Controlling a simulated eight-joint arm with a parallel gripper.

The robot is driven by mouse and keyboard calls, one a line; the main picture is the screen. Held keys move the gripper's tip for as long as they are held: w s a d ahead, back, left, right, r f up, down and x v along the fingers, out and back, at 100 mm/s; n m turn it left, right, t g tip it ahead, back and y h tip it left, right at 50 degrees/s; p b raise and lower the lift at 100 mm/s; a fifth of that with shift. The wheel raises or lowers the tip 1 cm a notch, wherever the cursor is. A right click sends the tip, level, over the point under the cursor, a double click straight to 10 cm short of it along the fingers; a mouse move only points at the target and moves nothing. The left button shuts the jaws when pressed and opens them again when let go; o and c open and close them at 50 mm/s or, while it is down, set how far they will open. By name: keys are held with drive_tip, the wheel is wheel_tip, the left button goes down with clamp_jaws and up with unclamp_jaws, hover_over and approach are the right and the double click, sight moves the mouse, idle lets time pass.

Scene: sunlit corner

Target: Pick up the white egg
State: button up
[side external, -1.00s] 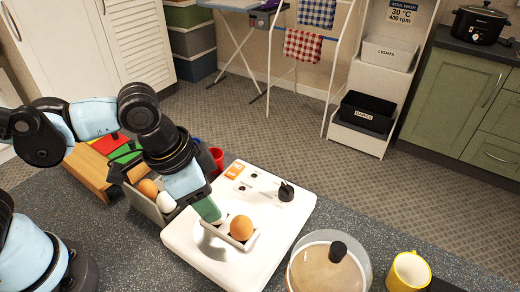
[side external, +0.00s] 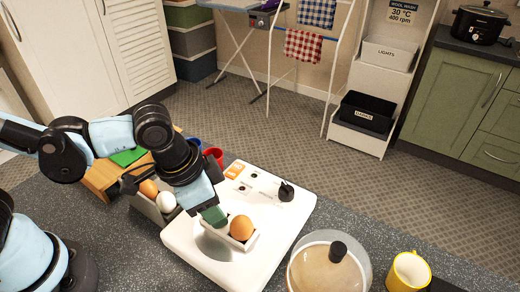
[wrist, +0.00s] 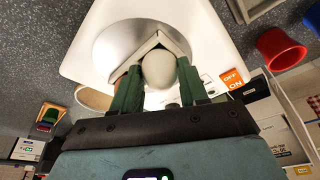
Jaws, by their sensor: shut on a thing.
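My gripper (side external: 214,217) is lowered at the small white tray (side external: 226,240) on the white appliance. In the wrist view its green fingers (wrist: 158,88) are shut on a white egg (wrist: 159,70), one on each side. The held egg is hidden behind the fingers in the side view. A brown egg (side external: 241,228) sits in the small tray just right of the fingers. Another white egg (side external: 166,202) lies in a grey box at the left, beside a brown egg (side external: 149,188).
The white appliance (side external: 200,258) has a black knob (side external: 286,191) and an orange label (side external: 234,170). A lidded pan (side external: 328,268) and a yellow mug (side external: 408,272) stand at the right. Red (side external: 214,155) and blue cups stand behind my gripper. A wooden stand (side external: 100,178) is at the left.

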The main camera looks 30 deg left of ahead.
drive_tip(key=shift+r, duration=0.1)
drive_tip(key=shift+r, duration=0.6)
wheel_tip(320, 180, up, 3)
drive_tip(key=shift+f, duration=0.1)
drive_tip(key=s+d+r, duration=0.5)
drive_tip(key=s+r, duration=0.2)
drive_tip(key=s, duration=0.3)
drive_tip(key=w+a+r, duration=0.3)
drive_tip(key=w+a, duration=0.4)
drive_tip(key=a, duration=0.5)
drive_tip(key=w+a+f, duration=0.2)
drive_tip(key=w+a, duration=0.1)
drive_tip(key=a, duration=0.3)
drive_tip(key=w+a+f, duration=0.3)
drive_tip(key=a, duration=0.2)
drive_tip(key=shift+w+a+f, duration=0.3)
drive_tip(key=shift+a+f, duration=0.05)
drive_tip(key=shift+f, duration=3.8)
